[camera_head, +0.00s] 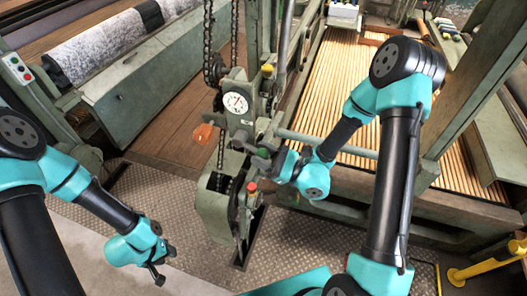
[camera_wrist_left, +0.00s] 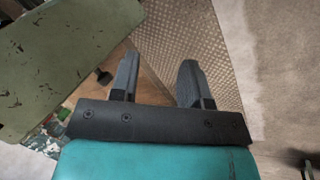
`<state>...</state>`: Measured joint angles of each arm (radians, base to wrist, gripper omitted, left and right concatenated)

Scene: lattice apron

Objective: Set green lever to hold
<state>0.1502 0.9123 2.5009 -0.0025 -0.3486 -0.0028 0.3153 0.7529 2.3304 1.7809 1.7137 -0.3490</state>
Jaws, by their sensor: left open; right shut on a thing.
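A green machine column with a round white dial (camera_head: 236,103) stands in the middle of the head view. The green lever's knob (camera_head: 263,152) shows low on the column's right side, between the dark fingers of my right gripper (camera_head: 258,152). The right gripper is shut on it and hides most of the lever; its setting cannot be read. My left gripper (camera_head: 166,264) is open and empty, low at the left above the floor. In the left wrist view its two fingers (camera_wrist_left: 157,78) are apart with nothing between them.
A red knob (camera_head: 252,187) sits just below the right gripper, an orange knob (camera_head: 202,133) to its left and a yellow knob (camera_head: 267,69) above. Chains (camera_head: 208,45) hang on the column. The metal plate floor (camera_head: 190,225) near the left gripper is clear.

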